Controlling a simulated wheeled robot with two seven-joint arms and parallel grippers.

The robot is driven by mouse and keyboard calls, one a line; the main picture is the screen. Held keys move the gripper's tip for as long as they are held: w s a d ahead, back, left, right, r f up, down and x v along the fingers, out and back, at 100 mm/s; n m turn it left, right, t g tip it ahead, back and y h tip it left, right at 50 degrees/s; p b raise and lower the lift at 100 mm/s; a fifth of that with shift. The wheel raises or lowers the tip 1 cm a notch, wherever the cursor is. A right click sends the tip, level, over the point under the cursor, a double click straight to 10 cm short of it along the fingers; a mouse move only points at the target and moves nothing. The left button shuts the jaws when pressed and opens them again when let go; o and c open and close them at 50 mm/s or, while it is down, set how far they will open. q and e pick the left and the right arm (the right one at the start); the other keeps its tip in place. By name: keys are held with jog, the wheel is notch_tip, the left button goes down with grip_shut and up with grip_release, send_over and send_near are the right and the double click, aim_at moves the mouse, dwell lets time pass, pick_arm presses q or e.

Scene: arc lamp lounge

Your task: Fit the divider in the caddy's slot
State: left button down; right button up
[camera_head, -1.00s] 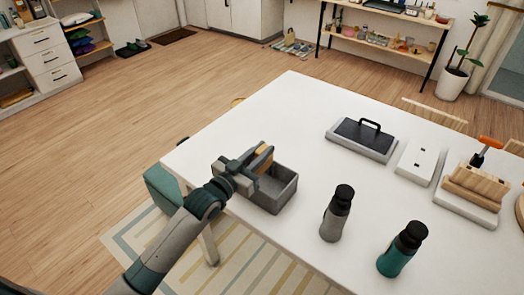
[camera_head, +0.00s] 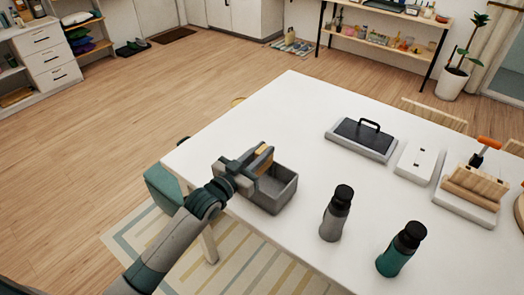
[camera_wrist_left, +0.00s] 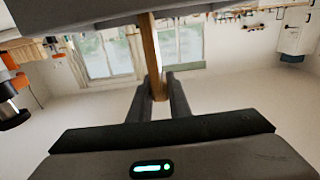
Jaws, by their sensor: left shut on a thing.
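The grey caddy (camera_head: 281,195) is an open box near the left corner of the white table. My left gripper (camera_head: 252,164) is over the caddy's far left part and is shut on the tan wooden divider (camera_head: 265,151). In the left wrist view the divider (camera_wrist_left: 149,48) is a narrow upright strip between the two dark fingertips (camera_wrist_left: 160,90). The gripper covers much of the divider and the slot, so I cannot tell whether the divider's lower edge sits in the slot. My right gripper is not in view.
A grey bottle (camera_head: 336,214) and a teal bottle (camera_head: 401,250) stand right of the caddy on the white table (camera_head: 285,115). The table's middle is clear.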

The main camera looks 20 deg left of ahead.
aim_at(272, 158)
pick_arm(q)
jog(key=shift+f+b, duration=2.15)
jog(key=shift+f, duration=1.4)
dwell(0.5)
jog(key=c, duration=1.6)
grip_release()
jog(key=shift+o, duration=0.2)
jog(key=shift+s, duration=0.1)
jog(key=b+v, duration=0.5)
jog(key=v, duration=1.2)
jog(key=shift+s, duration=0.1)
